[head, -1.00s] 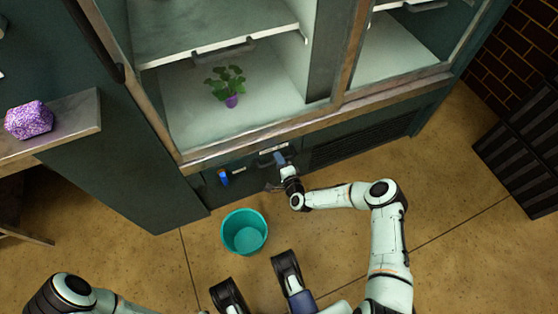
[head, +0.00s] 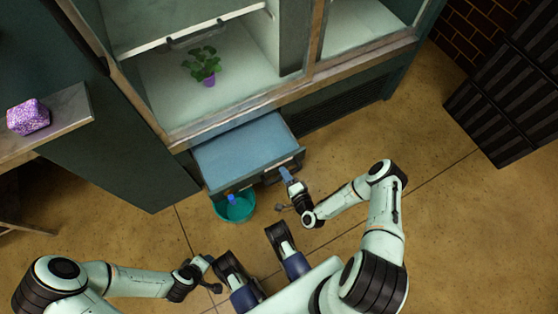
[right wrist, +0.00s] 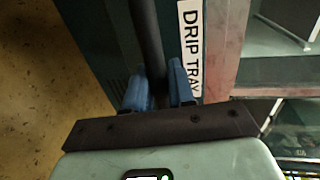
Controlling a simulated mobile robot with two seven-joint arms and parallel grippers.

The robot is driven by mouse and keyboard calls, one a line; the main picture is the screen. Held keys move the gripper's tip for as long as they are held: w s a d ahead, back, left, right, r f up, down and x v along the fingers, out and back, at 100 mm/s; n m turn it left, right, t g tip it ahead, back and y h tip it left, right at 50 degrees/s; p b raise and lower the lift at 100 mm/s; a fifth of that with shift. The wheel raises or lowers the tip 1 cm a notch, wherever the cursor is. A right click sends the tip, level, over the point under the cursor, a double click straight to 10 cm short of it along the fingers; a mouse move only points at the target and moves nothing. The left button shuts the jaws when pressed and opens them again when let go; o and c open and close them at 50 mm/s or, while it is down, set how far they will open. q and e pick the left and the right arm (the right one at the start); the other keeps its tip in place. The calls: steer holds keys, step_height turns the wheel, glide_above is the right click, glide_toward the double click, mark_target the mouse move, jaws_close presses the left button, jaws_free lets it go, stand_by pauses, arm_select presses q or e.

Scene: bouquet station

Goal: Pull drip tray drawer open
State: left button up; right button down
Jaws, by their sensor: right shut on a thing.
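The drip tray drawer (head: 245,150) is pulled out from the base of the glass-fronted cabinet and shows a flat blue-grey top. In the right wrist view its front carries a white label (right wrist: 190,50) reading "DRIP TRAY" beside a dark bar handle (right wrist: 147,40). My right gripper (head: 286,174) is at the right part of the drawer front. In the right wrist view its blue fingers (right wrist: 160,88) are closed around the handle. My left gripper (head: 207,261) is low and left of centre, away from the drawer; its fingers are too small to judge.
A teal bucket (head: 236,208) stands on the floor, partly under the drawer front. A potted plant (head: 206,68) is inside the cabinet. A purple block (head: 28,117) sits on a shelf at left. Dark crates (head: 505,100) stand at right. Floor is clear at lower right.

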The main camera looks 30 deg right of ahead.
arm_select(q)
steer(key=shift+s+d+r, duration=0.15)
steer(key=shift+s, duration=0.2)
arm_select(e)
steer(key=shift+s, duration=0.65)
steer(key=c, duration=1.1)
jaws_free()
steer(key=shift+s, duration=0.1)
arm_select(q)
steer(key=shift+g+h, duration=0.3)
steer(key=shift+g, duration=0.4)
steer(key=s+r+p, duration=0.1)
steer(key=s+d+r, duration=0.1)
steer(key=s+d+p, duration=0.1)
steer(key=shift+s+r+p, duration=0.3)
steer(key=shift+s+r, duration=0.1)
arm_select(e)
steer(key=v, duration=1.3)
arm_select(q)
steer(key=shift+a, duration=0.1)
arm_select(e)
steer(key=shift+s+a, duration=0.1)
